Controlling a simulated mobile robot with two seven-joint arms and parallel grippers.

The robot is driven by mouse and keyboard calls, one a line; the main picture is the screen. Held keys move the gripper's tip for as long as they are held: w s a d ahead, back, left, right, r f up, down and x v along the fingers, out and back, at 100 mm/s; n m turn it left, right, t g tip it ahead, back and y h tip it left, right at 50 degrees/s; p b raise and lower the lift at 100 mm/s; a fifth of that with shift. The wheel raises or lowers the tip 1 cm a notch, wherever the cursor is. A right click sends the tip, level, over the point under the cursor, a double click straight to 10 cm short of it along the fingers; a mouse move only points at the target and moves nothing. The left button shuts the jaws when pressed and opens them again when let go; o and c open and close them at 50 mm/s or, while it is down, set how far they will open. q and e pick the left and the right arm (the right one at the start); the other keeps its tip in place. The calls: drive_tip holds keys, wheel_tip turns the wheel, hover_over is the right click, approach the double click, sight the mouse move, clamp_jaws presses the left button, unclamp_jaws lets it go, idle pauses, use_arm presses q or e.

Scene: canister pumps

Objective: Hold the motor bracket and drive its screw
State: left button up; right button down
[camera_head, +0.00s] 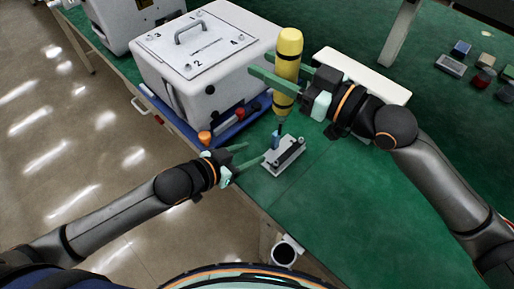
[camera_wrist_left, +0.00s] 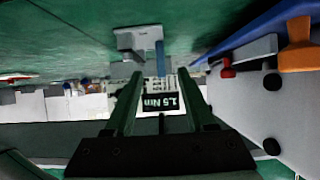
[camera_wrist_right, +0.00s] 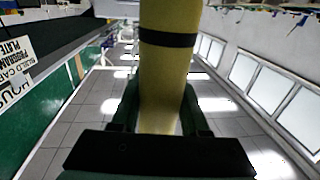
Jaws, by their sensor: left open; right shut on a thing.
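The grey motor bracket (camera_head: 288,160) lies on the green table near its front edge. It also shows in the left wrist view (camera_wrist_left: 138,38), beyond the fingertips. My left gripper (camera_head: 254,153) is open and empty, just left of the bracket and apart from it. My right gripper (camera_head: 262,66) is shut on the yellow screwdriver (camera_head: 289,45), which has black bands and stands roughly upright, tip down. Its handle fills the middle of the right wrist view (camera_wrist_right: 166,70). The blue part (camera_head: 275,140) below it is at the bracket; contact and the screw are too small to tell.
A white pump box (camera_head: 205,65) with a numbered lid stands on a blue tray (camera_head: 225,132) left of the bracket. An orange knob (camera_head: 204,137) is near my left gripper. A white board (camera_head: 350,68) lies behind my right gripper. Several small blocks (camera_head: 485,80) lie far right.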

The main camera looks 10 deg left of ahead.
sight(273, 144)
use_arm(q)
drive_tip(key=x, duration=1.1)
drive_tip(key=shift+w+d, duration=0.15)
drive_tip(key=shift+w, duration=0.15)
use_arm(e)
drive_tip(key=shift+r, duration=0.15)
use_arm(q)
clamp_jaws()
idle(0.6)
idle(1.2)
use_arm(e)
drive_tip(key=shift+f, duration=2.5)
